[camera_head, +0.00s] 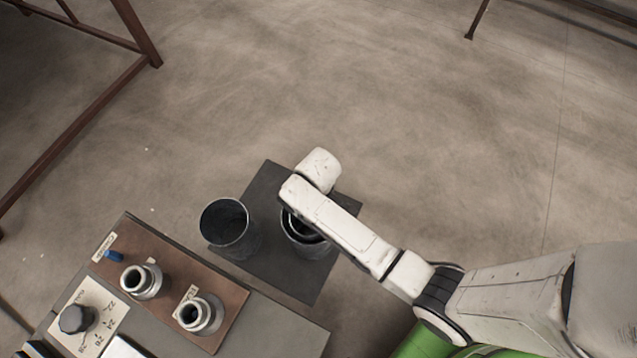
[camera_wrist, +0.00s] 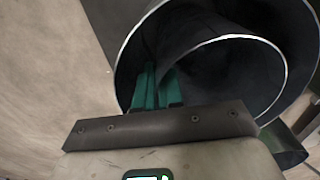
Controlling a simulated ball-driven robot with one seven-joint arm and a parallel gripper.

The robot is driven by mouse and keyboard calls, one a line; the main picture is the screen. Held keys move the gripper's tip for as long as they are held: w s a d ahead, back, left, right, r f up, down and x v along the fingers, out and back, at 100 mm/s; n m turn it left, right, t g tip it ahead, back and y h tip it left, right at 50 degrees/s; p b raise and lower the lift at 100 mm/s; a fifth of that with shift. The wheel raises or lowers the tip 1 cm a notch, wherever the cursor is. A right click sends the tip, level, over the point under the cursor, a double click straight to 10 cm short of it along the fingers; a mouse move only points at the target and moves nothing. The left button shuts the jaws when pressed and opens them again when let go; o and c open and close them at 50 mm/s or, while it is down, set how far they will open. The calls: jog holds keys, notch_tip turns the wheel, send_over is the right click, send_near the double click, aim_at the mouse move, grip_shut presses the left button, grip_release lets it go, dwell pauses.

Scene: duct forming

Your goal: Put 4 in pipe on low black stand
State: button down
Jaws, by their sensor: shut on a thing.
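A flat dark square stand (camera_head: 283,275) lies low beside the bench. A metal pipe (camera_head: 229,225) stands upright at its left side. A wider pipe (camera_head: 306,245) stands at its right side, partly hidden by my arm. In the wrist view, a narrower pipe (camera_wrist: 235,75) sits within the rim of the wider pipe (camera_wrist: 130,60). My gripper (camera_wrist: 157,85), with green fingers, appears shut on the narrower pipe's near-left wall. The exact contact is partly hidden. In the head view my arm covers the fingers. I cannot read any pipe size.
A brown metal frame (camera_head: 85,120) stands upper left. Open floor lies beyond the stand.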

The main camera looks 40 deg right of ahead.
jog(key=c, duration=1.5)
grip_release()
jog(key=shift+c, duration=0.2)
notch_tip(320, 180, up, 12)
jog(key=p, duration=0.3)
jog(key=shift+r, duration=0.2)
jog(key=s+d+r+m, duration=0.1)
jog(key=s+r+m, duration=0.1)
jog(key=s, duration=0.5)
jog(key=s+d+r+m+t, duration=0.1)
jog(key=s+d+r+m, duration=0.1)
jog(key=s, duration=0.6)
jog(key=shift+d+r, duration=0.3)
jog(key=shift+r, duration=0.3)
notch_tip(320, 180, up, 4)
jog(key=p, duration=0.4)
